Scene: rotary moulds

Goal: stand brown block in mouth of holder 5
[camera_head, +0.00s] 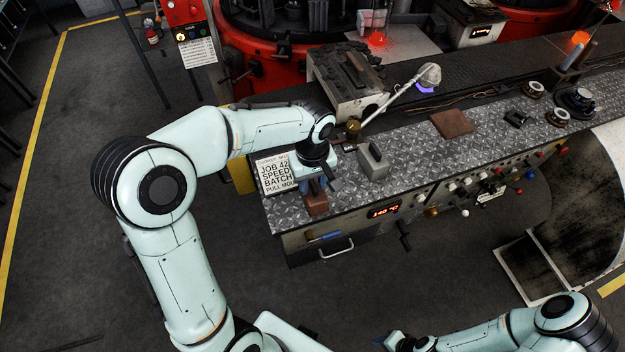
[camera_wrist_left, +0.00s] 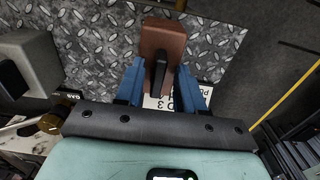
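The brown block (camera_head: 316,204) is at the near left corner of the patterned metal plate, below my left gripper (camera_head: 319,187). In the left wrist view the brown block (camera_wrist_left: 162,37) shows at the tips of my left gripper (camera_wrist_left: 161,72). Its blue fingers stand apart, one on each side, with a narrow black piece (camera_wrist_left: 159,76) between them. Whether they press on the block, I cannot tell. My right gripper (camera_head: 393,341) shows only partly at the bottom edge, far from the block. I can read no number 5, so I cannot identify holder 5.
A printed card (camera_head: 273,174) stands left of the gripper. A grey block with a handle (camera_head: 373,160) is close on the right. A lamp (camera_head: 428,75) reaches over the bench. A flat brown slab (camera_head: 452,123) lies farther right, with bare plate (camera_head: 420,155) before it.

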